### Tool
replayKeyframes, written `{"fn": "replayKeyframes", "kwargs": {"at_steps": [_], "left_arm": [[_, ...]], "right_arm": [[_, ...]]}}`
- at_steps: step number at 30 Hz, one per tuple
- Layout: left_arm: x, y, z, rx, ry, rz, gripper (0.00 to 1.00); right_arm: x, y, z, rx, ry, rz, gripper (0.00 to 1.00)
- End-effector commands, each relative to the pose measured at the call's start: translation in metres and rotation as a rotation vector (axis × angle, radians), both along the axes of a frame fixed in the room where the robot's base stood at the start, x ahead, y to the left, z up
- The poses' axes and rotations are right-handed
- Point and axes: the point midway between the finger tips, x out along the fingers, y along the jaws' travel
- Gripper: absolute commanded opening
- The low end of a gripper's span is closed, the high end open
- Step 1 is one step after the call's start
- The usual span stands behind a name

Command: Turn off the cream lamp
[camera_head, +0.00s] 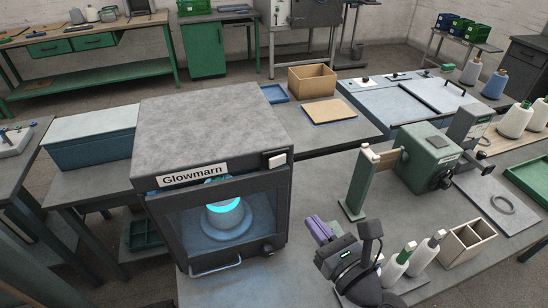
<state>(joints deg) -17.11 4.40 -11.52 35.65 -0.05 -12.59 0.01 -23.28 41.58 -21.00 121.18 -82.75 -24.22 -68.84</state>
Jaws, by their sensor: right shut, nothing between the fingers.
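A dark grey cabinet marked "Glowmarn" (213,125) stands on the near bench. Behind its front window, a rounded, stepped lamp-like body (228,218) glows bright cyan at its top. Its own colour is hard to tell in that light, so I cannot confirm it as cream. A small cream block, like a switch (276,160), sits at the cabinet's upper right front corner. My right gripper (317,226) is shut and empty, with purplish fingers. It is to the right of the cabinet, apart from the cream block and lower in the picture. My left gripper is out of view.
A green post stand (355,190) and a green winder unit (428,158) stand right of my gripper. White cones (398,265) and a divided wooden box (466,243) are near the front right. An open cardboard-coloured box (312,82) is behind.

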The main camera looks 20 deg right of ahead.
Motion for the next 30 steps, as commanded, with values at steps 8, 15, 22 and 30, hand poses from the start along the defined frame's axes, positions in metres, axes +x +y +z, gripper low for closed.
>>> {"fn": "replayKeyframes", "kwargs": {"at_steps": [8,15,22,30], "left_arm": [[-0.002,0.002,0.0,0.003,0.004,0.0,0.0],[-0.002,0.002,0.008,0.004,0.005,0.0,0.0],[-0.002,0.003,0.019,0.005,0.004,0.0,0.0],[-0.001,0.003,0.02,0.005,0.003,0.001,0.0]], "right_arm": [[-0.001,0.003,0.006,-0.019,-0.021,0.01,0.0],[0.017,0.006,0.008,-0.017,-0.022,0.006,0.0],[0.066,0.017,0.008,-0.016,-0.022,0.007,0.0],[0.117,0.03,0.006,-0.015,-0.019,0.009,0.0]]}}
